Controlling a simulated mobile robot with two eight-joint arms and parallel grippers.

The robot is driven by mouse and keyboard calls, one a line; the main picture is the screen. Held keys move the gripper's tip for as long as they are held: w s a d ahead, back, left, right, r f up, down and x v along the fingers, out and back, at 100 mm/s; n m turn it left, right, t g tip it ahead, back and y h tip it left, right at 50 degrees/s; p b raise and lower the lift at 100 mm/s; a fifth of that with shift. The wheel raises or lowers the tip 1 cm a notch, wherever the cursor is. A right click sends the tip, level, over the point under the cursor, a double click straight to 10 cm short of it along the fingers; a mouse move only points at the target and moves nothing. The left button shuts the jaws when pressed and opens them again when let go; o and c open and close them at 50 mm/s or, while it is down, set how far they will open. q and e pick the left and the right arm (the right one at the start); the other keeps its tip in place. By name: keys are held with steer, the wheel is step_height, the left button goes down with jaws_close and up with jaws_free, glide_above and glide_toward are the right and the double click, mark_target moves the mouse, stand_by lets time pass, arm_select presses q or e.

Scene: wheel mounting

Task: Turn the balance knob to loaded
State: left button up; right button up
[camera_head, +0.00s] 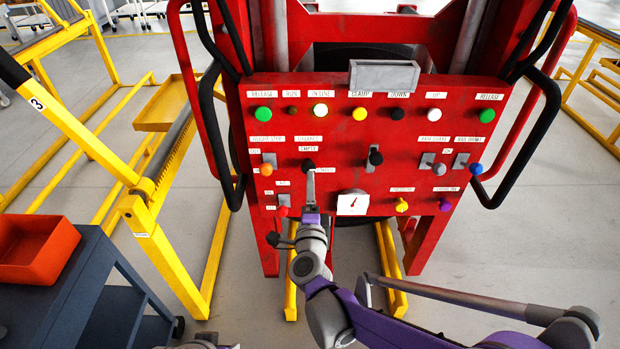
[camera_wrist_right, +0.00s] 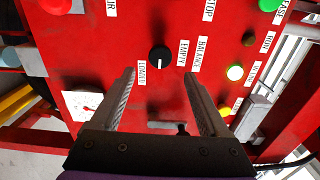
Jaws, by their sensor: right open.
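The balance knob (camera_head: 309,165) is a small black round knob on the red control panel (camera_head: 335,184). In the right wrist view, the balance knob (camera_wrist_right: 160,57) has a white mark near its lower edge, between the EMPTY label (camera_wrist_right: 182,53) and the LOADED label (camera_wrist_right: 142,72). My right gripper (camera_head: 310,176) is in front of the panel just below the knob. In the right wrist view, the fingers of my right gripper (camera_wrist_right: 159,76) are apart, one on each side below the knob, with nothing between them. My left gripper is not seen.
Colored buttons and switches surround the knob, including a black lever (camera_head: 375,157) to its right and a white gauge (camera_head: 352,203) below. Black and red bars flank the panel. A yellow frame (camera_head: 150,235) and an orange bin (camera_head: 36,249) stand to the left.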

steer(key=shift+s, duration=2.3)
